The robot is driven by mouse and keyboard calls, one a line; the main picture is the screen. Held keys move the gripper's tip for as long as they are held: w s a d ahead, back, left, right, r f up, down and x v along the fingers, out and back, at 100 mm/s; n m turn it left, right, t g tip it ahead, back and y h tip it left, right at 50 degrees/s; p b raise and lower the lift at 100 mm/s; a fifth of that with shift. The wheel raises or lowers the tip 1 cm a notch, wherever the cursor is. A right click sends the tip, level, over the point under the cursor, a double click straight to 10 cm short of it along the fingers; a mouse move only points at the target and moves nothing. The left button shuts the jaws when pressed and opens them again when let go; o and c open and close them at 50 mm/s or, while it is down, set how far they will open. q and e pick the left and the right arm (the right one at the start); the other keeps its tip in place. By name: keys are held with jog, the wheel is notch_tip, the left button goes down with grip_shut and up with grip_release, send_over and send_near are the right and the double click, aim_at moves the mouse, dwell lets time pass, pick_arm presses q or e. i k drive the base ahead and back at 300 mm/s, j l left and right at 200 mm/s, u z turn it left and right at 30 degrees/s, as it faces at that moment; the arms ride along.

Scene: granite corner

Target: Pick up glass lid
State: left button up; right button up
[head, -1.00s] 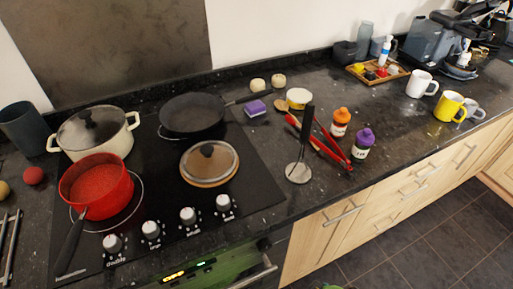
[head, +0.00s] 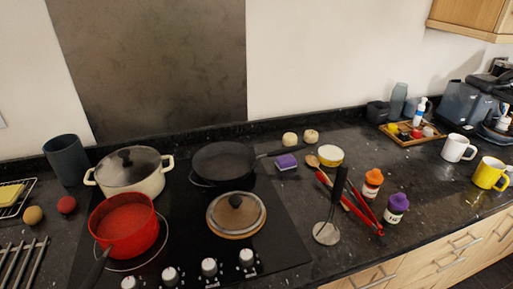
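A round glass lid (head: 236,215) with a dark knob lies flat on the black cooktop, in front of a black frying pan and right of a red saucepan. Its glass looks brownish, with a pale rim. A second glass lid (head: 127,161) with a black knob sits on the cream pot (head: 153,188) at the back left of the cooktop. Neither gripper shows in the head view.
The red saucepan (head: 124,226) stands at the front left and the frying pan (head: 223,162) behind the loose lid. Knobs line the cooktop's front.

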aim_at(234, 212)
jog(key=u, duration=1.15)
jog(key=k+l, duration=0.1)
jog(key=k, duration=0.35)
